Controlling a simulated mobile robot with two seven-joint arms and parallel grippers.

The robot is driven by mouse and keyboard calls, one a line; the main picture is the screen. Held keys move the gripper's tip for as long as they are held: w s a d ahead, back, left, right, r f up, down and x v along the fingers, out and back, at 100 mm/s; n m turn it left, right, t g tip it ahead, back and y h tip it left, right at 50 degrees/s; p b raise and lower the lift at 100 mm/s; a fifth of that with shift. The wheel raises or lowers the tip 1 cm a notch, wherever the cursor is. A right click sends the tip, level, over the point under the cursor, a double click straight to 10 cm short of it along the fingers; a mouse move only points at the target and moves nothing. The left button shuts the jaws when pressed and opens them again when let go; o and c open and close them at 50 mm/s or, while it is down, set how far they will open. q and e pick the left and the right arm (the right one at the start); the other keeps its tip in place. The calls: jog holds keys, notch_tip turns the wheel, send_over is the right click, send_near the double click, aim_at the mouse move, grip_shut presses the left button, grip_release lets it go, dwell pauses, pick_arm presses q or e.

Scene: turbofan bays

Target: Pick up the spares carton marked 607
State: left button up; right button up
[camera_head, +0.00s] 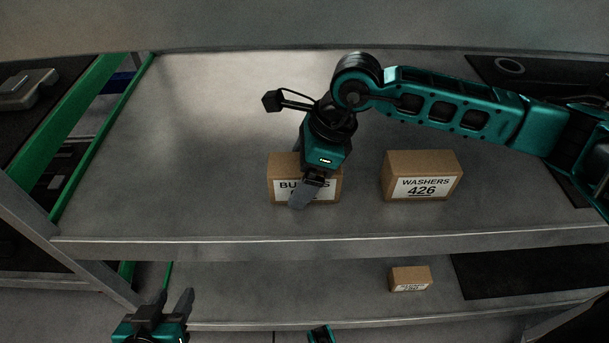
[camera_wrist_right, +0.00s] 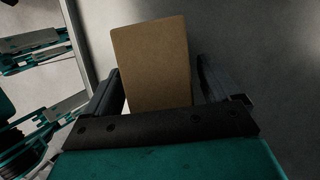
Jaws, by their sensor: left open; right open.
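A brown carton (camera_head: 276,165) stands on the upper shelf, its label starting with "BU". My right gripper (camera_head: 304,188) is over it and hides the middle of the label, so its number cannot be read. In the right wrist view the open fingers of my right gripper (camera_wrist_right: 158,70) lie on either side of the plain brown carton (camera_wrist_right: 153,50); whether they touch it cannot be told. No mark 607 is readable on any carton. My left gripper (camera_head: 172,303) is open and empty at the bottom left, in front of the shelves.
A carton labelled WASHERS 426 (camera_head: 421,175) stands to the right on the same shelf (camera_head: 180,190). A smaller carton (camera_head: 410,279) with an unreadable label is on the lower shelf. Green rails (camera_head: 70,120) run along the left side. The upper shelf's left part is clear.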

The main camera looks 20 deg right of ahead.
jog(key=shift+f+b, duration=0.25)
jog(key=shift+b, duration=0.05)
jog(key=shift+c, duration=0.3)
jog(key=c, duration=1.2)
jog(key=shift+r, duration=0.15)
jog(key=shift+c, duration=0.2)
